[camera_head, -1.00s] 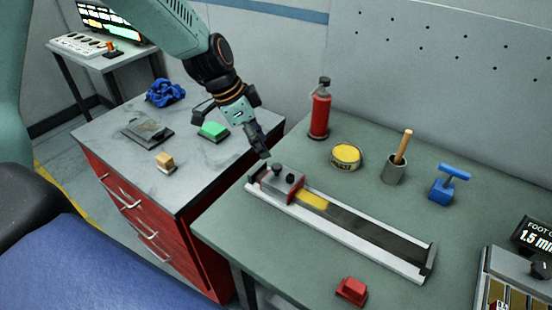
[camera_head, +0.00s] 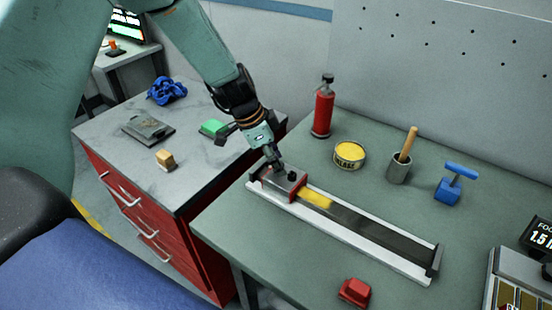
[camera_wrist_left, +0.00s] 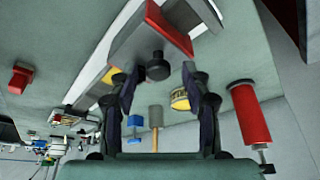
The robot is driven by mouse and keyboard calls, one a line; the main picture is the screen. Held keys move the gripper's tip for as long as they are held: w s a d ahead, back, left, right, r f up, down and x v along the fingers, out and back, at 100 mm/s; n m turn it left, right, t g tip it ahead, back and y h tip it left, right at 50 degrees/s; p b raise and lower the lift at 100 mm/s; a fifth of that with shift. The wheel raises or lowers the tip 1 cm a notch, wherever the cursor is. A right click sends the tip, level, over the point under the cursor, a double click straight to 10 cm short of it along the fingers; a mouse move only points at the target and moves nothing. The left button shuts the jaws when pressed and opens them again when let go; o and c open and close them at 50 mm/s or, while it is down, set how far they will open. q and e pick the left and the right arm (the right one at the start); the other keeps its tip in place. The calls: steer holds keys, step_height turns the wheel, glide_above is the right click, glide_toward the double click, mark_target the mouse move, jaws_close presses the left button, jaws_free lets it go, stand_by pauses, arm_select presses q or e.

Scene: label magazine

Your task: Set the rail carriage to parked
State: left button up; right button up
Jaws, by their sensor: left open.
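The rail carriage (camera_head: 288,186), a grey block with red sides, sits at the left end of the long rail (camera_head: 375,247). A yellow patch (camera_head: 316,199) shows on the rail bed just right of it. My left gripper (camera_head: 276,161) is open at the carriage's top, over its rear knob, which the fingers partly hide. A second black knob (camera_head: 292,176) shows in front. In the left wrist view the open fingers (camera_wrist_left: 159,80) stand apart with a black knob (camera_wrist_left: 158,67) between them in the picture; contact cannot be told. My right gripper is not in view.
On the green bench stand a fire extinguisher (camera_head: 323,108), a yellow tin (camera_head: 348,155), a grey cup (camera_head: 399,170) with a wooden handle, a blue T-handled block (camera_head: 449,190) and a red block (camera_head: 354,292). A red drawer cabinet (camera_head: 150,215) adjoins at left.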

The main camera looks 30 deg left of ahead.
arm_select(q)
steer(key=shift+a, duration=0.1)
steer(key=shift+c, duration=1.1)
steer(key=shift+s+r, duration=0.15)
steer(key=shift+s, duration=0.15)
steer(key=c, duration=0.3)
jaws_close()
